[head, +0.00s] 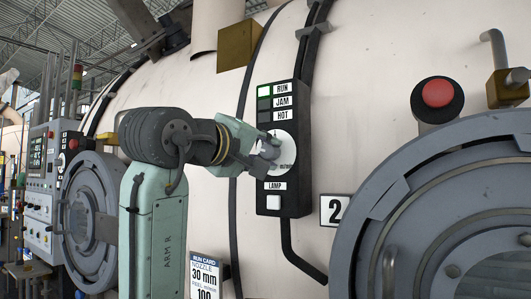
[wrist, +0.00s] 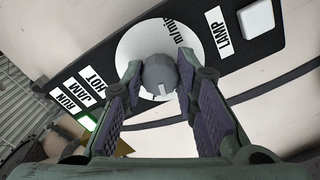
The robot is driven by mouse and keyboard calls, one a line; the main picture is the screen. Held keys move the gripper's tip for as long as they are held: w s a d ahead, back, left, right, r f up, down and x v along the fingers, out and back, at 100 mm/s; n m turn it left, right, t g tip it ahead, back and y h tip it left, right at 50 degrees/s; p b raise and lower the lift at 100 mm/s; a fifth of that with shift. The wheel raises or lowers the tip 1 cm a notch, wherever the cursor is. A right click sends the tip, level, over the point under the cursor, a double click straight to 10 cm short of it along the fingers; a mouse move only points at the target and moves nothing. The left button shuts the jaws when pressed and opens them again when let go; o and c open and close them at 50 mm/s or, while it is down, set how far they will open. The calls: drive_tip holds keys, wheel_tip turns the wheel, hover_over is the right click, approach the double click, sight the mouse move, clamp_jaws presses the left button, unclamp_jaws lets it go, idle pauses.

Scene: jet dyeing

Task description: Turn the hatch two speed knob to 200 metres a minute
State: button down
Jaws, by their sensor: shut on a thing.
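The speed knob (wrist: 158,74) is a grey round knob with a pale pointer mark. It sits on a white dial (wrist: 128,46) lettered "m/min" in the wrist view. My gripper (wrist: 160,78) is shut on the knob, with one finger on each side. In the head view my gripper (head: 262,155) reaches the dial (head: 287,148) from the left and covers much of it. The dial is on a black control box (head: 297,205) beside a plate marked 2 (head: 336,210). The scale numbers are hidden or too small to read, so I cannot tell the set speed.
The box has a green-lit RUN window (head: 264,91), JAM and HOT labels, and a white LAMP button (head: 273,202). A red button (head: 438,93) stands above the large round hatch (head: 380,235) at right. A run card (head: 205,275) hangs below.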

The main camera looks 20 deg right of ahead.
drive_tip(key=n, duration=0.4)
drive_tip(key=shift+n, duration=0.3)
idle(0.3)
drive_tip(key=c, duration=1.3)
unclamp_jaws()
drive_tip(key=v, duration=1.2)
drive_tip(key=shift+s, duration=0.1)
